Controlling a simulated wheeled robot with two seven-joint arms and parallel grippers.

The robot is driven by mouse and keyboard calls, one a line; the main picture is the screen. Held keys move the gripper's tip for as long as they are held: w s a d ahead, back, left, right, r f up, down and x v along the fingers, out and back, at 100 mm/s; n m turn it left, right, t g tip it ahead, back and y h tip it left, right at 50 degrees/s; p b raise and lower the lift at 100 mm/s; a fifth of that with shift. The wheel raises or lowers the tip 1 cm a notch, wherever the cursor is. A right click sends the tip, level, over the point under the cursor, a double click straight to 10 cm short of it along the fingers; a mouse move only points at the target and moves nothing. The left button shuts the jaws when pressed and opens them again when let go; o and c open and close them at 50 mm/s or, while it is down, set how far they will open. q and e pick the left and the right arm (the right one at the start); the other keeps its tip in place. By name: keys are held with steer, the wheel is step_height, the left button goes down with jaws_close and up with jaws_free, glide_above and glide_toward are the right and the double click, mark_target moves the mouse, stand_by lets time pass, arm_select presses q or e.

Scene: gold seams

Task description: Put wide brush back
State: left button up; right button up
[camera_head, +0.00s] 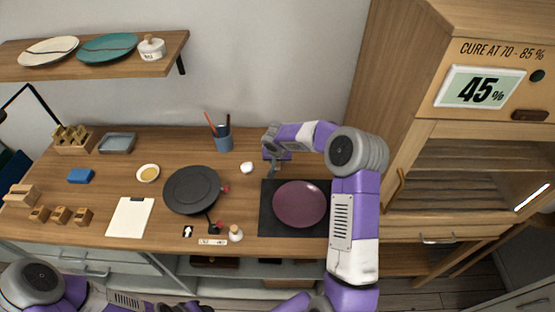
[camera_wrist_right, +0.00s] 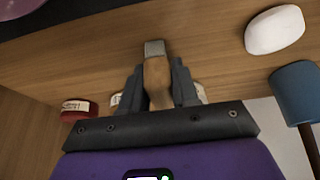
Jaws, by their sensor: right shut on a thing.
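The wide brush (camera_wrist_right: 156,80) shows in the right wrist view as a tan wooden piece with a grey tip. My right gripper (camera_wrist_right: 158,88) is shut on it, with a finger on each side. In the head view this gripper (camera_head: 275,165) is over the back of the table, behind the dark mat, and the brush is too small there to make out well. A blue cup (camera_head: 223,143) with thin red and dark tools stands to the left of the gripper; it also shows in the right wrist view (camera_wrist_right: 296,92). My left gripper is out of view.
A white lump (camera_head: 246,168) lies between cup and gripper. A purple plate (camera_head: 299,204) sits on a dark mat (camera_head: 267,228). A black round turntable (camera_head: 191,190) is left of it. A red-lidded jar (camera_wrist_right: 78,108) is left in the wrist view. A wooden cabinet (camera_head: 400,110) stands right.

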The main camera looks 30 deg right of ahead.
steer(key=o, duration=0.9)
steer(key=shift+f, duration=0.1)
steer(key=shift+o, duration=0.2)
steer(key=shift+r+p, duration=0.3)
steer(key=shift+r, duration=0.2)
steer(key=v, duration=1.1)
steer(key=shift+p, duration=0.4)
steer(key=shift+s+a+r, duration=0.1)
steer(key=shift+r, duration=0.1)
